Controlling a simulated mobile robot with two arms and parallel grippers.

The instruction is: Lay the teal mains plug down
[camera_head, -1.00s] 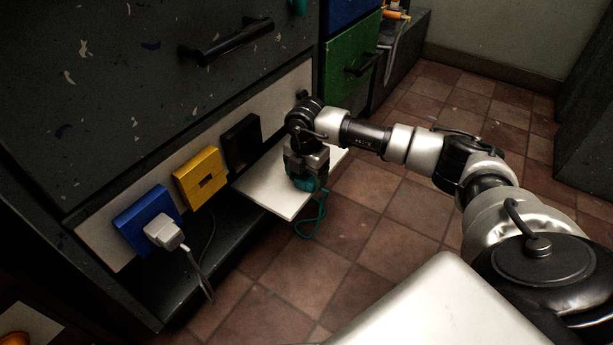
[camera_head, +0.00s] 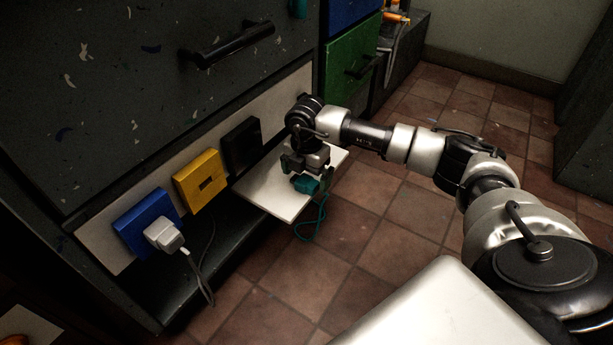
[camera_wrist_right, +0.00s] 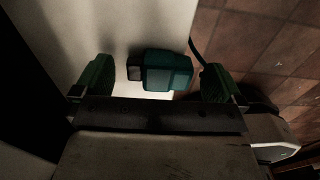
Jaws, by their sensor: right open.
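The teal mains plug (camera_head: 307,185) lies on the white shelf (camera_head: 268,193), close to its outer edge, with its teal cord hanging over that edge. In the right wrist view the plug (camera_wrist_right: 166,70) sits between the two green fingertips, with a gap on each side. My right gripper (camera_head: 309,178) is open just above the plug and partly covers it in the head view. My left gripper is not in view.
Blue (camera_head: 146,218), yellow (camera_head: 200,180) and black (camera_head: 242,146) socket blocks line the white wall strip. A white plug (camera_head: 163,235) with a grey cord sits in the blue one. A black drawer handle (camera_head: 228,45) juts out above. Tiled floor (camera_head: 370,230) lies open to the right.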

